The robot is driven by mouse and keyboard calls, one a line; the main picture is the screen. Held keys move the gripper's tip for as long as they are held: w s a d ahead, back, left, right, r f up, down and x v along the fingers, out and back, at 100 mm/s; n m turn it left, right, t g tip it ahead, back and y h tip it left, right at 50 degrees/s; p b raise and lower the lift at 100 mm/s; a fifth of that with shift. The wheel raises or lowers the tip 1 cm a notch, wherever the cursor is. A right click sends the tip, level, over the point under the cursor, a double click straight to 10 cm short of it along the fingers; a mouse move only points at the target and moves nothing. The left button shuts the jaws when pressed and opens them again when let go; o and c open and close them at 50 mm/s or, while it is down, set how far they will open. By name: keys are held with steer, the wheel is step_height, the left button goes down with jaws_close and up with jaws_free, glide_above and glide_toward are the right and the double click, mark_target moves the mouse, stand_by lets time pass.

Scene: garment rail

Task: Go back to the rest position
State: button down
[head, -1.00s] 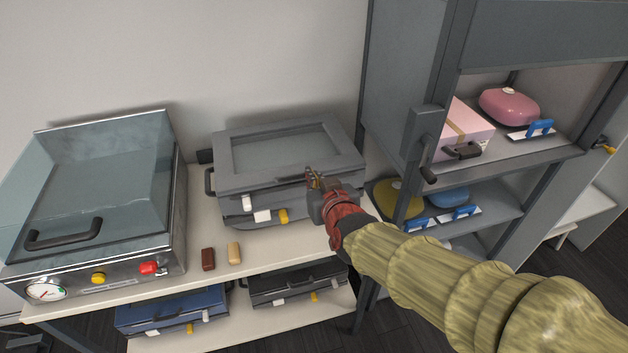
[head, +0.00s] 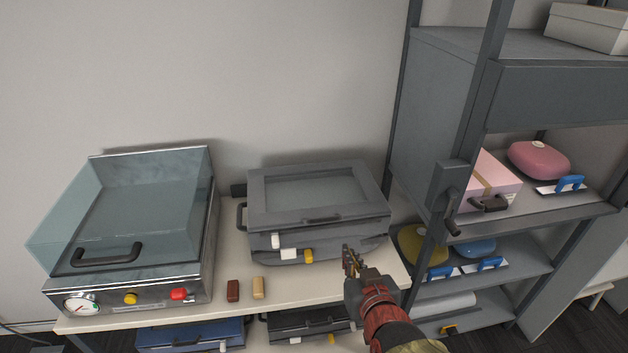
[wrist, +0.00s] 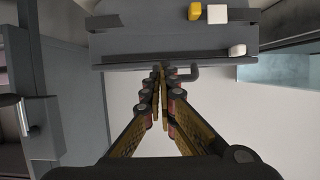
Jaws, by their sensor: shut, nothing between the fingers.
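My gripper (head: 349,262) is shut and empty. In the head view it is at the lower right, in front of the right end of the grey case with a window lid (head: 318,205). It is in the air and appears apart from the case. In the wrist view my gripper's fingers (wrist: 163,75) meet in the middle. The grey case (wrist: 180,48) shows upside down beyond them, with its yellow and white parts at the top.
A glass-lidded machine (head: 130,235) stands left on the table. A brown block (head: 233,290) and a tan block (head: 258,288) lie near the table's front edge. A grey shelf rack (head: 520,228) with a pink box (head: 492,185) stands close on the right. Cases sit on the lower shelf.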

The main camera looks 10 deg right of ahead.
steer(key=shift+f, duration=0.1)
steer(key=s+a+f+g+y, duration=0.1)
steer(key=s+f+g, duration=0.2)
steer(key=s+g, duration=0.15)
steer(key=s+a+f+g, duration=0.2)
steer(key=s+f+g, duration=0.1)
steer(key=s, duration=0.3)
steer(key=s+d+r+h, duration=0.1)
steer(key=s+d+r, duration=0.4)
steer(key=r, duration=0.5)
steer(key=shift+s+r+g, duration=0.2)
steer(key=shift+s+g, duration=0.15)
steer(key=shift+s, duration=0.3)
